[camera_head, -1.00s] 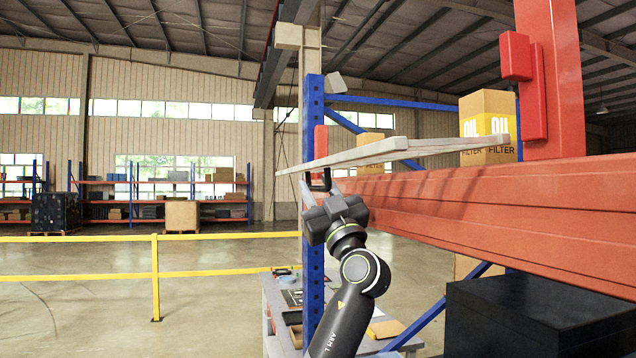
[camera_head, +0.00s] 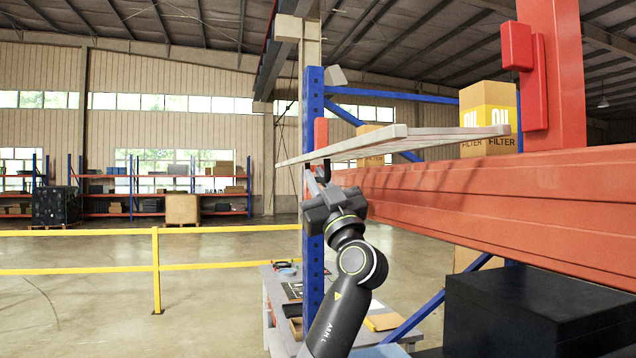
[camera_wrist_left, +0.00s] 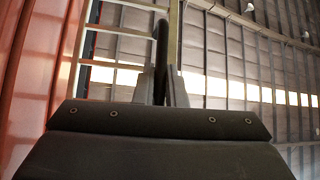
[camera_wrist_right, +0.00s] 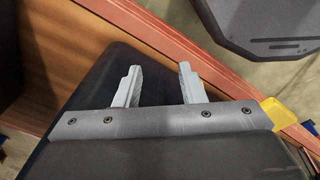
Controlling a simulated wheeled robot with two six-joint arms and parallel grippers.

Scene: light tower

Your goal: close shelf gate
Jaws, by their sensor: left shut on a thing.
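The shelf gate (camera_head: 400,140) is a long, pale grey panel. In the head view it shows nearly edge-on, above the orange shelf beam (camera_head: 500,205), and its left end reaches past the blue post. My left gripper (camera_head: 317,172) is below the gate's left part. It is shut on a dark bar, which seems to be part of the gate. In the left wrist view this dark bar (camera_wrist_left: 161,45) stands upright between the fingers of the left gripper (camera_wrist_left: 164,85). My right gripper (camera_wrist_right: 158,82) shows only in its wrist view, with fingers apart and nothing between them.
A blue post (camera_head: 313,230) stands just behind my left gripper. An oil filter box (camera_head: 488,118) sits on the shelf behind the gate. A black box (camera_head: 535,305) is below the beam. A yellow railing (camera_head: 155,270) crosses the open floor at left.

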